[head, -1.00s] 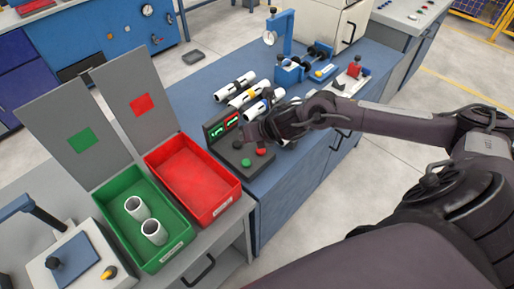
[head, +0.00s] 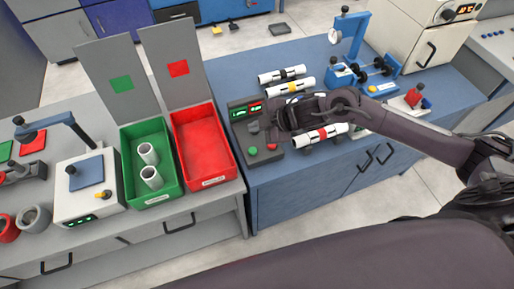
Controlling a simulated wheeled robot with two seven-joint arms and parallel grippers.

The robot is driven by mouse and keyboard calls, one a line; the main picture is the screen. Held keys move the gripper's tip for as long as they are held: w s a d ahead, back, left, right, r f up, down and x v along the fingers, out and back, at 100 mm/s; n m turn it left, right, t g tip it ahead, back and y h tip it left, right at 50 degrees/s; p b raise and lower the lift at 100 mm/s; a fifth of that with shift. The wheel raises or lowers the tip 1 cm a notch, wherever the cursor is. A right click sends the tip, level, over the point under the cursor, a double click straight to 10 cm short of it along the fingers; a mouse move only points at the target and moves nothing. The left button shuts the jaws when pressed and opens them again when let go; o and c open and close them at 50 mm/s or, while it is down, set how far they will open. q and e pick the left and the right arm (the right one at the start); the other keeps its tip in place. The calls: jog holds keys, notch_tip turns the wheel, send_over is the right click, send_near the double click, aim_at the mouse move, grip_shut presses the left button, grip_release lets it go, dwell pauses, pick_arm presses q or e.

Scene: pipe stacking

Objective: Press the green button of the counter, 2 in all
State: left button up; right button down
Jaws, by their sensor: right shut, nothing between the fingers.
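The counter (head: 237,118) is a dark box on the blue bench, with a green and a red display on its upright back panel. The digits are too small to read. Its green button (head: 252,152) is at the front left and a red button (head: 272,147) is to the right of it. My right gripper (head: 263,130) is shut and empty over the counter, behind the two buttons in the picture. It looks apart from the green button, and it hides part of the counter's top. My left gripper is not in view.
A green tray (head: 125,162) with two white pipes and a red tray (head: 228,160) stand left of the counter. Several banded pipes (head: 281,75) lie behind and right of it. A blue-topped device (head: 62,206) is farther left. A blue gauge stand (head: 357,30) is at the back.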

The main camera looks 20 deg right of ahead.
jog(key=b, duration=0.7)
send_over(256, 151)
notch_tip(256, 151, down, 8)
jog(key=shift+f, duration=0.1)
pick_arm(q)
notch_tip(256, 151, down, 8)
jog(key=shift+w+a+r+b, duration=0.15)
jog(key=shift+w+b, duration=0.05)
jog(key=shift+b, duration=0.1)
pick_arm(e)
jog(key=shift+f, duration=0.35)
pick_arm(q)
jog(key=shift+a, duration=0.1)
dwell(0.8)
pick_arm(e)
jog(key=shift+f, duration=0.4)
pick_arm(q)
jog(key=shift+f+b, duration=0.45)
pick_arm(e)
jog(key=shift+s+f, duration=0.1)
jog(key=shift+f, duration=0.4)
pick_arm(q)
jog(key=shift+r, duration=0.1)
pick_arm(e)
jog(key=shift+r, duration=0.1)
pick_arm(q)
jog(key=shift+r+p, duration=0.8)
jog(key=shift+p, duration=0.1)
pick_arm(e)
jog(key=shift+r, duration=0.8)
